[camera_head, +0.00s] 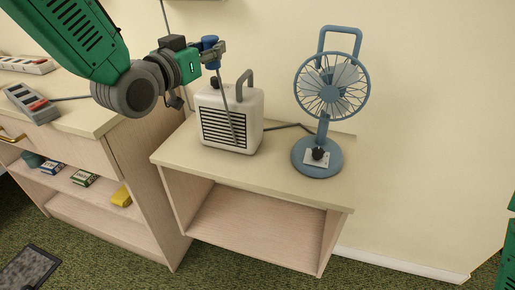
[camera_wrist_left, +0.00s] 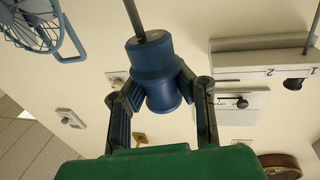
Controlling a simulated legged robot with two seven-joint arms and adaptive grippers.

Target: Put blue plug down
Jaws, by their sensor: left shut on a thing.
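My right gripper is out of view.
A blue fan (camera_head: 318,160) stands right of the heater on the low shelf unit (camera_head: 295,188). The cabinet (camera_head: 85,125) at left bears power strips (camera_head: 32,103). Bare shelf top lies in front of the heater. The wrist view shows a numbered white strip (camera_wrist_left: 250,60).

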